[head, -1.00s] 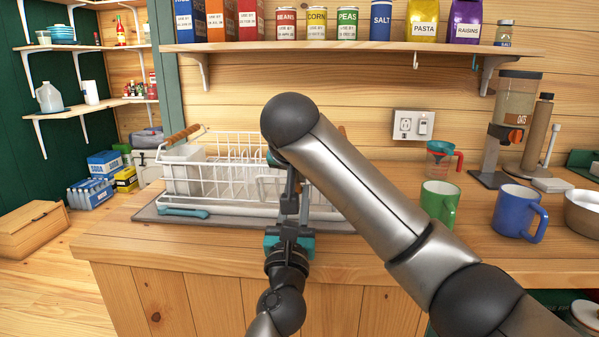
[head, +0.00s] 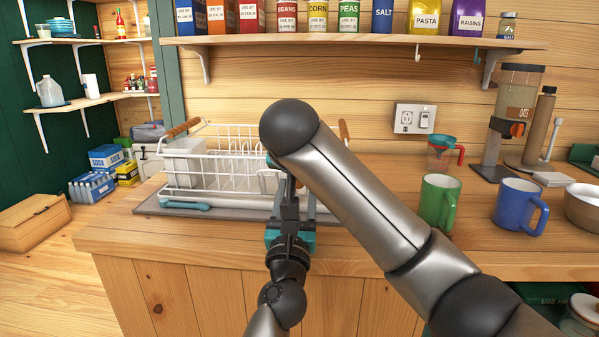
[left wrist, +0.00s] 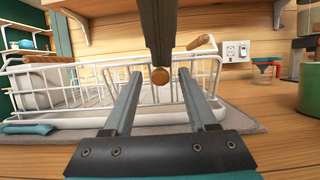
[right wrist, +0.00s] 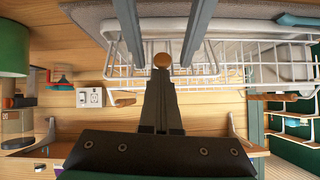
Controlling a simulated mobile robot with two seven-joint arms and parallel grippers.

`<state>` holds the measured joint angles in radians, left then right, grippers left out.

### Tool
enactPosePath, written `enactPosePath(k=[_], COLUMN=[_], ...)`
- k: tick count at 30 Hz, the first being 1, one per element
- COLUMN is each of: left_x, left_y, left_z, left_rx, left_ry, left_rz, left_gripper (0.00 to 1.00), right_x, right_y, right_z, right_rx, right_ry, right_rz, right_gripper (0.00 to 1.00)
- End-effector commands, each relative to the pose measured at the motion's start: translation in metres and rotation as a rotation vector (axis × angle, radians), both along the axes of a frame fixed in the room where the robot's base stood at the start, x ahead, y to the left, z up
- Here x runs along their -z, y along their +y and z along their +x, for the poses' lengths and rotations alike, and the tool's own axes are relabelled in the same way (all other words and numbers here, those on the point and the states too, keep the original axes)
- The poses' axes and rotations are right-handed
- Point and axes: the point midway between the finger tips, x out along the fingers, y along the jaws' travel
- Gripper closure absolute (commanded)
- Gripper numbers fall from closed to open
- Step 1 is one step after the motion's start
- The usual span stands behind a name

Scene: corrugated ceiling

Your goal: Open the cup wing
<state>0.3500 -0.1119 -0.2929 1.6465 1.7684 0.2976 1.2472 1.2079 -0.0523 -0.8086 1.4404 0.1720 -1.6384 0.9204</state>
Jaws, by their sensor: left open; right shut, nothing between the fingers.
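The white wire dish rack (head: 225,170) stands on a grey mat (head: 150,207) on the counter. Its cup wing appears to be the wire panel (left wrist: 122,72) at its front, partly hidden by my arms; I cannot tell its exact angle. A round wooden knob (left wrist: 160,76) shows in front of the wires, also in the right wrist view (right wrist: 162,60). My left gripper (head: 290,190) is open, its fingers on either side of the knob in the left wrist view. My right gripper (right wrist: 161,75) is shut and empty, its tip close to the knob; contact is unclear.
A teal brush (head: 185,205) lies before the rack. A shelf (head: 350,42) with food packages hangs above.

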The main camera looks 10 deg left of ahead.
Motion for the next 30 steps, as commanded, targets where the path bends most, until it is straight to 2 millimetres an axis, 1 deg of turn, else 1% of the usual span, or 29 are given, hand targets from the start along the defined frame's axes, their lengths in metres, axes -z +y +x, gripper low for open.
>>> enactPosePath(k=[1,5,8,15,21,27,30], left_x=[-0.007,-0.006,-0.001,0.014,0.024,0.028,0.025], left_y=[-0.001,-0.001,-0.001,0.000,-0.001,0.000,0.006], left_z=[-0.001,-0.006,-0.015,-0.044,-0.065,-0.074,-0.073], left_rx=[0.001,0.002,0.002,0.001,0.001,0.000,-0.019], left_ry=[-0.015,-0.016,-0.014,-0.005,-0.002,-0.002,-0.014], left_rz=[-0.002,-0.002,-0.002,-0.001,0.000,0.002,0.036], left_gripper=[0.42,0.42,0.42,0.42,0.42,0.42,0.42], right_x=[0.007,0.007,0.007,0.006,0.006,0.005,0.005], right_y=[-0.001,-0.001,-0.001,-0.002,-0.002,-0.002,-0.002], right_z=[0.000,0.000,0.001,0.001,0.001,0.001,0.001], right_rx=[0.002,0.003,0.003,0.004,0.005,0.006,0.006], right_ry=[0.012,0.011,0.011,0.010,0.010,0.009,0.009], right_rz=[-0.008,-0.008,-0.008,-0.006,-0.005,-0.004,-0.004], right_gripper=[1.00,1.00,1.00,1.00,1.00,1.00,1.00])
